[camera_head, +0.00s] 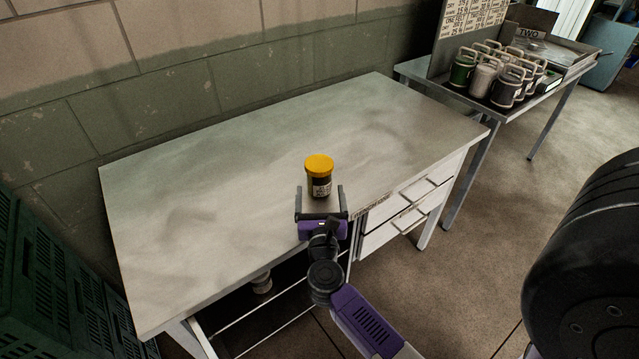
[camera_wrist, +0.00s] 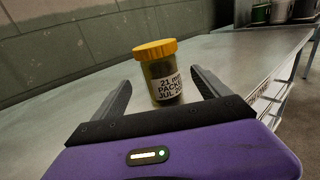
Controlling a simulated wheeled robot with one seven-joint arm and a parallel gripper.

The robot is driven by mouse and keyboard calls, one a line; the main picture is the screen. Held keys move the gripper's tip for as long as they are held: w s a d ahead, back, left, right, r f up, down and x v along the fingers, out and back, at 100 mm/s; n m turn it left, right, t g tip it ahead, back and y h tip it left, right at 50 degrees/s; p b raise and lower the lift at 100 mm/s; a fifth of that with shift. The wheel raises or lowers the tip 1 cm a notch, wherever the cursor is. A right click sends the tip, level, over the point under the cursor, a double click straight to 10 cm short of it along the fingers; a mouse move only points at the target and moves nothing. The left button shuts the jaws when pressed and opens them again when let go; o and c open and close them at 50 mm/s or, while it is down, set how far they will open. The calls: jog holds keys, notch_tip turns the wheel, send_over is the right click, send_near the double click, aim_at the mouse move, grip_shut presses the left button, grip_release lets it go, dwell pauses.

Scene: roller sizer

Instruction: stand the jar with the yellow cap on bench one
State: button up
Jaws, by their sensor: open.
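The jar with the yellow cap (camera_head: 319,177) stands upright on the bare top of the near bench (camera_head: 230,190), close to its front edge. In the wrist view the jar (camera_wrist: 161,75) shows a dark body and a white label with black print. My gripper (camera_head: 320,188) is at the front edge of the bench, with its fingers pointing toward the jar. In the wrist view the open fingers (camera_wrist: 158,88) lie to the left and right of the jar, with gaps on both sides.
The rest of the bench top is clear. Drawers (camera_head: 410,207) hang under the bench's right end. Green crates (camera_head: 50,280) stand at the left.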

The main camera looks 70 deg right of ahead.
jog(key=shift+v, duration=1.2)
jog(key=s+a+r+m+t+y, duration=0.2)
jog(key=s+a+m+y, duration=0.3)
jog(key=a, duration=0.6)
jog(key=s+a+r+m+t+y, duration=0.2)
jog(key=s+a+m+y, duration=0.4)
jog(key=a+m, duration=0.4)
jog(key=s+a+r+m+t+y, duration=0.3)
jog(key=s+a+m+y, duration=0.2)
jog(key=a+m, duration=0.3)
jog(key=s+a, duration=0.1)
jog(key=a, duration=0.3)
jog(key=shift+s+a+r, duration=0.2)
jog(key=shift+s, duration=0.15)
